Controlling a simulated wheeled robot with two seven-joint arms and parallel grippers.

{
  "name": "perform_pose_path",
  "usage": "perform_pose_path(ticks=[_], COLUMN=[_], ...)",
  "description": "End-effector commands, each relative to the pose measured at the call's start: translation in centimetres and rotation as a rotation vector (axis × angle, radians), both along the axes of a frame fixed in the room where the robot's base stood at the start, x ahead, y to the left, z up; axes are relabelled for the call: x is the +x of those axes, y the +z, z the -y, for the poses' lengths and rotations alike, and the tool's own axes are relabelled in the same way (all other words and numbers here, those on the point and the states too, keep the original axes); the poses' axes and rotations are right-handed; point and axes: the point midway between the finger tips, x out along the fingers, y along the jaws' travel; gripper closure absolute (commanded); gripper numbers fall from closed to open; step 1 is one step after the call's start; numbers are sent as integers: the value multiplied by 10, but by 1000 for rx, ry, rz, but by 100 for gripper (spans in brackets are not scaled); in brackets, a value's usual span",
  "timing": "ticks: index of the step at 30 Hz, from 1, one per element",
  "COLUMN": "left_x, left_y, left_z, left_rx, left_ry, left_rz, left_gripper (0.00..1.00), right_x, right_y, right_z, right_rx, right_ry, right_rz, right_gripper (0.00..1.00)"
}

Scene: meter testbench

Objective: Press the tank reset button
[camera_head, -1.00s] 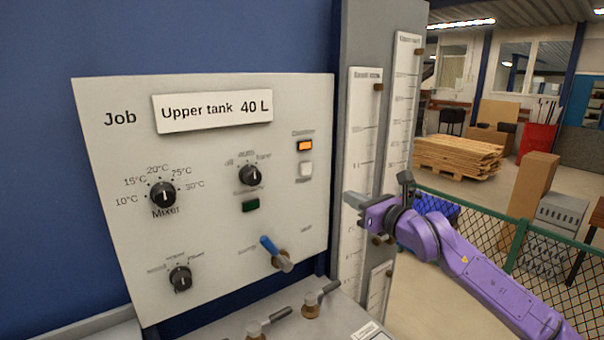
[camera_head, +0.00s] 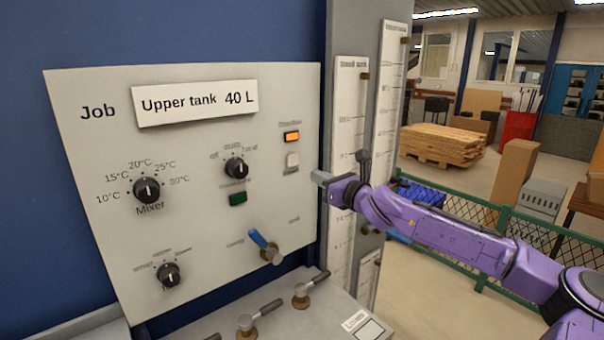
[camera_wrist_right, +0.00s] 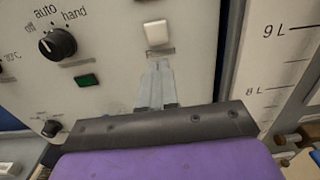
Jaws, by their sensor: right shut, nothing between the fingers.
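The white button (camera_head: 292,160) sits on the panel under a lit orange indicator (camera_head: 292,136); the small label beneath it is too blurred to read. In the right wrist view the white button (camera_wrist_right: 157,33) is just beyond my fingertips, above a dark label strip. My right gripper (camera_head: 318,178) is shut and empty, to the right of and slightly below the button in the head view. Its fingers (camera_wrist_right: 157,68) point towards the panel in the wrist view. I see a gap between fingertips and button, but cannot tell its depth. My left gripper is not in view.
The panel also has a green button (camera_head: 237,199), a rotary selector (camera_head: 236,168), a mixer knob (camera_head: 146,190) and a blue-handled lever (camera_head: 262,243). Tall gauge scales (camera_head: 347,120) stand right of the panel. Valves (camera_head: 301,296) sit on the bench below.

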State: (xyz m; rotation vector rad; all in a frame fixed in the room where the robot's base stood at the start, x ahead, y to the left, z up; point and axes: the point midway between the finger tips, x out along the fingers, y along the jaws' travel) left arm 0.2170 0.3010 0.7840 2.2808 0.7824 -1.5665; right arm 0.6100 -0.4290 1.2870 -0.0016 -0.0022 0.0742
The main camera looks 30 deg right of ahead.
Motion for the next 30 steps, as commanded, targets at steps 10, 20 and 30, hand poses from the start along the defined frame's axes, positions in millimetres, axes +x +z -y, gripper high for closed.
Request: perform_pose_path(ticks=[10,20,30], left_x=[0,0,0], left_y=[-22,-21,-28], left_z=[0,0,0], left_rx=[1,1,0], left_ry=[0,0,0], left_rz=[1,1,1], left_gripper=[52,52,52], right_x=[48,74,79], right_y=[-3,0,-4], right_z=[-5,-8,-8], right_rx=[-5,1,-1], right_ry=[3,5,4], right_rz=[-6,-1,-1], right_gripper=[100,100,100])
